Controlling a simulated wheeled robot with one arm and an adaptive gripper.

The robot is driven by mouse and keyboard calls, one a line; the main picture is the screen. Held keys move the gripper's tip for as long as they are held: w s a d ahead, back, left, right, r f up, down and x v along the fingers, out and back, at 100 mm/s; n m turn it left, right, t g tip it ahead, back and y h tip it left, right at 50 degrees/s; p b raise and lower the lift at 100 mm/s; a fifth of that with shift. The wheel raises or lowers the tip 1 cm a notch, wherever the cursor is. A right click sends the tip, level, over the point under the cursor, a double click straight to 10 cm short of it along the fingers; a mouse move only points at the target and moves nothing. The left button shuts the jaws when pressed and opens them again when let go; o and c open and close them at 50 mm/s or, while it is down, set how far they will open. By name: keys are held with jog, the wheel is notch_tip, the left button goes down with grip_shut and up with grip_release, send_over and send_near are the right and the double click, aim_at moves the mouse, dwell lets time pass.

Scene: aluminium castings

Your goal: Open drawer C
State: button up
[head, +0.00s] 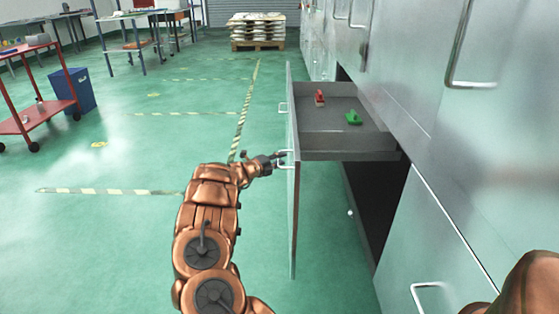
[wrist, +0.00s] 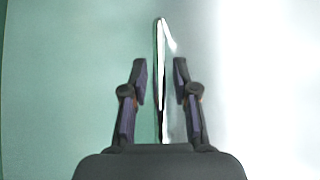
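A grey metal drawer (head: 335,140) stands pulled out of the cabinet in the head view, with a tall front panel (head: 292,200) seen nearly edge-on. I cannot read a letter on it. The panel has an upper handle (head: 283,107) and a lower handle (head: 285,165). My gripper (head: 279,156) is at the lower handle. In the wrist view, the bright handle bar (wrist: 161,80) stands between the two fingers of my gripper (wrist: 160,82), with a gap on each side. The fingers are open around it.
A red object (head: 319,97) and a green object (head: 353,118) lie in the drawer. Closed cabinet fronts with handles (head: 462,50) line the right. Green floor (head: 120,240) is clear on the left. A red cart (head: 45,115) and blue bin (head: 75,92) stand farther left.

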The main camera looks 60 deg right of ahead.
jog(key=shift+o, duration=0.3)
jog(key=v, duration=1.2)
jog(key=shift+d, duration=0.1)
jog(key=shift+x, duration=6)
jog(key=shift+s, duration=0.1)
